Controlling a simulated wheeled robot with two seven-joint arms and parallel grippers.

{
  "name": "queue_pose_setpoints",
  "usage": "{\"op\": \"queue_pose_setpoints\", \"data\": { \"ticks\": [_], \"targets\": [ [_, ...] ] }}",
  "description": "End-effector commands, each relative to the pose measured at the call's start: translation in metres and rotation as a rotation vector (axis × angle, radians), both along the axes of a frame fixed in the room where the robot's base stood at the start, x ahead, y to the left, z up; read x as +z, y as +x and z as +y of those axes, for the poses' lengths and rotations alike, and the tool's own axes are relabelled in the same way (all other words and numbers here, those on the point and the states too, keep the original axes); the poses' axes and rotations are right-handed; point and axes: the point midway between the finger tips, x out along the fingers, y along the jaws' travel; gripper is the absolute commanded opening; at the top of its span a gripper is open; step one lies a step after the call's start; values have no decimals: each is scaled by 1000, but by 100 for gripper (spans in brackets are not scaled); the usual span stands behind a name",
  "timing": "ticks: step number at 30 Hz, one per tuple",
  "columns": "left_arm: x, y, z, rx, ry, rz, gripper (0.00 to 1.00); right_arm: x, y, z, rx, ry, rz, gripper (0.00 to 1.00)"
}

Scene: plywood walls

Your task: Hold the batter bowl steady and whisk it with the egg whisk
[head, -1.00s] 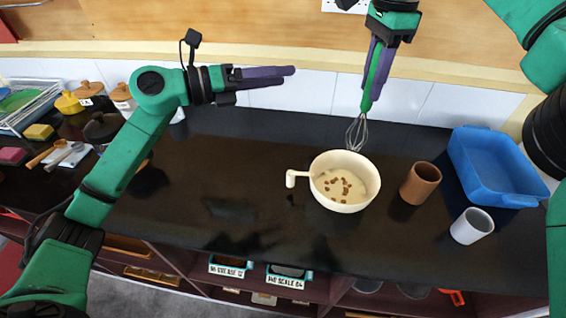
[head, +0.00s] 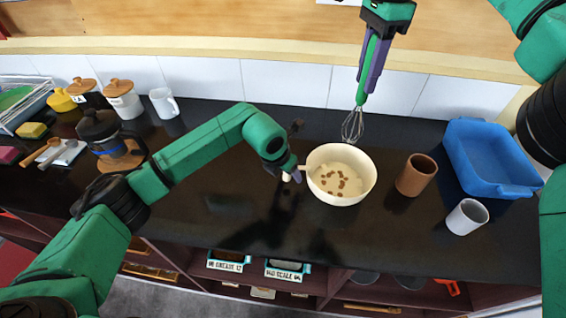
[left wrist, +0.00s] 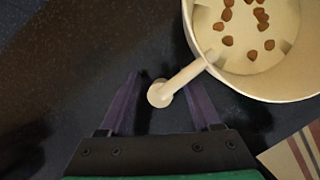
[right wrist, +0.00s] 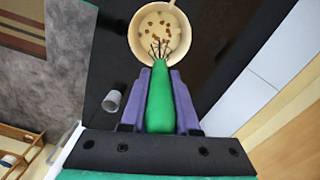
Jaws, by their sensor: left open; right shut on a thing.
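The cream batter bowl (head: 341,194) stands upright on the dark counter, with pale batter and several brown lumps inside. Its handle sticks out to the left, and in the left wrist view the handle (left wrist: 180,83) lies between the spread purple fingers of my left gripper (left wrist: 165,98), which is open and apart from it. In the head view my left gripper (head: 294,174) is beside the handle, partly hidden by its arm. My right gripper (head: 372,72) is shut on the egg whisk's green handle (right wrist: 160,98). The whisk's wire head (head: 353,125) hangs down just behind the bowl, above the counter.
A brown cup (head: 416,175), a grey cup (head: 467,217) and a blue tray (head: 485,150) stand right of the bowl. A coffee press (head: 108,138), a white mug (head: 164,102) and canisters (head: 122,99) stand at the left. The counter in front of the bowl is clear.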

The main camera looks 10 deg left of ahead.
Motion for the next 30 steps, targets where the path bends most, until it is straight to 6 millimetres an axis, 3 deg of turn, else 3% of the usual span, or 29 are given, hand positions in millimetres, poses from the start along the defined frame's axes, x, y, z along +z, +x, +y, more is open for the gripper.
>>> {"op": "queue_pose_setpoints", "data": {
  "ticks": [4, 12, 13, 17, 18, 30],
  "targets": [
    [-16, 5, -4, 0, -2, 1, 64, 0, 0, 0, 0, 0, 0, 0],
    [-19, 7, -4, -1, -1, -1, 64, 0, 0, 0, 0, 0, 0, 0],
    [-19, 7, -4, 0, -1, 0, 57, 0, 0, 0, 0, 0, 0, 0],
    [-19, 7, -4, 0, -1, 0, 7, 0, 0, 0, 0, 0, 0, 0],
    [-19, 7, -4, 0, -1, 0, 0, 0, 0, 0, 0, 0, 0, 0],
    [-18, 7, -4, 0, -3, -1, 0, 0, 0, 0, 0, 0, 0, 0]
  ]
}}
